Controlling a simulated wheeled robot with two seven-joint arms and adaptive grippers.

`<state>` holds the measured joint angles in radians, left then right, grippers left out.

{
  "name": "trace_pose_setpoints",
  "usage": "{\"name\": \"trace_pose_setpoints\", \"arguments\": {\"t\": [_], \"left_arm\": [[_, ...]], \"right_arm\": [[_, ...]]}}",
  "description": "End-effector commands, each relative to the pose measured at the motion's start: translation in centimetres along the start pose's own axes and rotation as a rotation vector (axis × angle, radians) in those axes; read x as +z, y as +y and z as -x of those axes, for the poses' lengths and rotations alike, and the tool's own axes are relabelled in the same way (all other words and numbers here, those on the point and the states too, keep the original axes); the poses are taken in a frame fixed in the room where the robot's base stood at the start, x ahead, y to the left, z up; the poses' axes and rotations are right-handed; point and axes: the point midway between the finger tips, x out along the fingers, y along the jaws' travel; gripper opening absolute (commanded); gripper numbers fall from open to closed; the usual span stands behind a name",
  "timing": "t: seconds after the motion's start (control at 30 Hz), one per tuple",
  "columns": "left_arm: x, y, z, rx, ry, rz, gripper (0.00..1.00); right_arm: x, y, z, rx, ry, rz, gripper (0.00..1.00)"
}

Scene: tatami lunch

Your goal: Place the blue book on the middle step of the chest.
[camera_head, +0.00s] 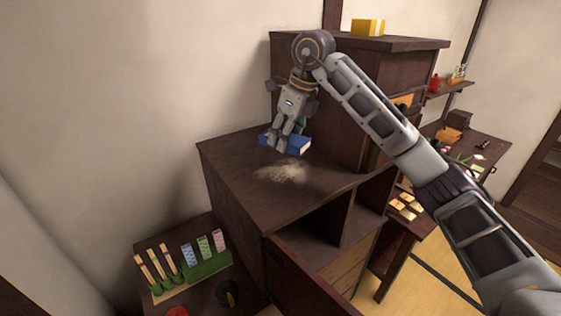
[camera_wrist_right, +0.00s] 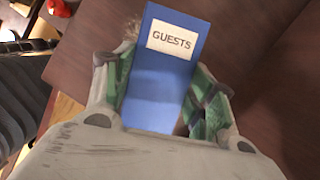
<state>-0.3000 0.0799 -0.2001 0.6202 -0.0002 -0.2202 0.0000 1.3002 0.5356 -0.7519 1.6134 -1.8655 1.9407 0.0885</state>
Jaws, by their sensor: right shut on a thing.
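The blue book (camera_head: 299,145) is held by my right gripper (camera_head: 282,138) over the middle step of the chest, near its back. In the right wrist view the book (camera_wrist_right: 160,95) carries a white label reading "GUESTS" and sits between the two fingers. I cannot tell whether its underside touches the step. The dark wooden chest has a middle step (camera_head: 235,160) with a pale dusty patch (camera_head: 283,172) in front of the book. My left gripper is not in view.
The tall top step (camera_head: 400,43) rises right of the book and holds a yellow box (camera_head: 368,27). The lower step at left holds a green rack (camera_head: 208,268) with cards and sticks. Open compartments (camera_head: 318,225) face the front. The middle step is otherwise clear.

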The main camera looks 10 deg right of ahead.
Motion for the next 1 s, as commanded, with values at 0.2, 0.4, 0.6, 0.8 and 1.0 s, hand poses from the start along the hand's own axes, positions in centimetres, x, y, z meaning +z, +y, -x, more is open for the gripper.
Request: {"name": "trace_pose_setpoints", "arguments": {"t": [0.2,0.4,0.6,0.8,1.0], "left_arm": [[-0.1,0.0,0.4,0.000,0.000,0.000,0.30],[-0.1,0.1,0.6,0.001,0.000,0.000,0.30],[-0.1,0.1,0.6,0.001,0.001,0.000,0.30],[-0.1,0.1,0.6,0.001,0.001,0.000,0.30],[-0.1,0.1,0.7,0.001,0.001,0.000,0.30]], "right_arm": [[-0.8,0.0,-2.3,0.001,0.002,0.000,0.29],[-1.2,0.0,-3.9,-0.001,0.000,0.000,0.29],[-1.4,0.0,-4.3,-0.001,-0.001,0.000,0.29],[-1.4,0.0,-4.3,-0.001,-0.001,0.000,0.29],[-1.5,0.0,-4.8,0.000,0.000,0.000,0.29]]}}
